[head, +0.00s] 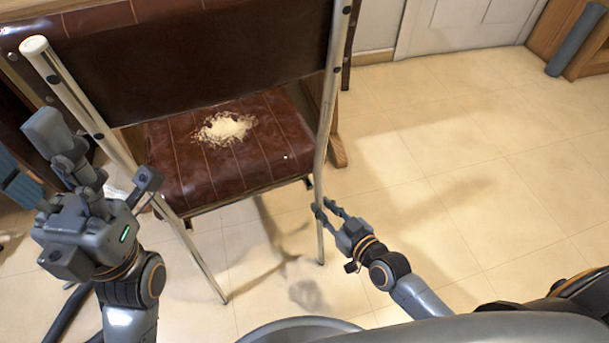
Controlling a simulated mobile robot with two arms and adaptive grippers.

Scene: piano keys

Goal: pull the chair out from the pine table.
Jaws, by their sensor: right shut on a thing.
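The chair has a dark brown leather seat (175,165), a dark back panel (210,60) and pale metal posts and legs. It stands upright, with its back toward me. My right gripper (327,208) is shut on the chair's right metal leg (321,240), low down, below seat height. My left gripper (105,165) is beside the left metal post (75,95) with its fingers spread; I cannot tell whether it touches the post. A wooden leg or foot (337,150) shows behind the chair's right side, perhaps the pine table's; the tabletop cannot be made out.
A pale crumbly patch (224,128) lies on the seat. The tiled floor (450,170) to the right is clear. A white door (465,22) and wooden furniture with a grey cylinder (577,38) stand at the back right.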

